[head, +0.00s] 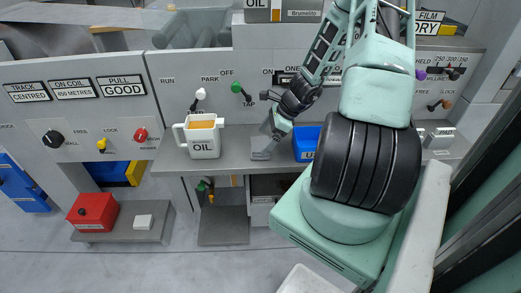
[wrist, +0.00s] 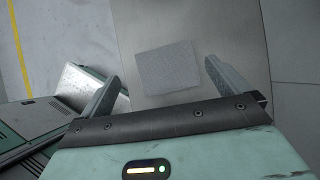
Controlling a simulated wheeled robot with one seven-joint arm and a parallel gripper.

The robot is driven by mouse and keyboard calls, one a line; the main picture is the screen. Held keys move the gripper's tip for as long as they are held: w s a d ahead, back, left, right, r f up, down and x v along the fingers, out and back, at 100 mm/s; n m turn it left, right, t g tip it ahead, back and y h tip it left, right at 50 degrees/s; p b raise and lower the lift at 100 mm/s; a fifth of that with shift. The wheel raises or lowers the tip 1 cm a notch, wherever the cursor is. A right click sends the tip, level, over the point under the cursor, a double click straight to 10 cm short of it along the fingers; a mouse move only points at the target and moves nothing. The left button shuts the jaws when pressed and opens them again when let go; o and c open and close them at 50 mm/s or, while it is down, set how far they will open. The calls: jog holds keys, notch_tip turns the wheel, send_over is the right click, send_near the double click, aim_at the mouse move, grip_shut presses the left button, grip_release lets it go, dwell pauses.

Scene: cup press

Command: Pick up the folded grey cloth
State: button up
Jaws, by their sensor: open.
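The folded grey cloth (wrist: 167,67) lies flat on a grey surface (wrist: 190,22) in the wrist view, as a roughly square patch slightly lighter than what is under it. My gripper (wrist: 162,71) is open, one finger to each side of the cloth in the picture. Nothing is held between the fingers. I cannot tell how far above the cloth they are. In the head view my gripper (head: 268,140) points down over the grey ledge, between the oil jug and the blue bin. I cannot make out the cloth there for certain.
The white oil jug (head: 203,145) stands left of my gripper. The blue bin (head: 306,142) is close on its right. A panel with several levers (head: 237,88) rises behind. A pale box-like thing (wrist: 88,88) lies by the left finger in the wrist view.

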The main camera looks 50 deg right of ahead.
aim_at(261, 145)
jog(key=x, duration=0.2)
jog(key=d+x, duration=0.1)
jog(key=x, duration=0.1)
jog(key=shift+a+f+b, duration=0.15)
jog(key=shift+f+b, duration=0.15)
jog(key=shift+f, duration=0.2)
jog(key=c, duration=1)
notch_tip(261, 145, up, 10)
jog(key=shift+r+p, duration=0.1)
jog(key=shift+p, duration=0.95)
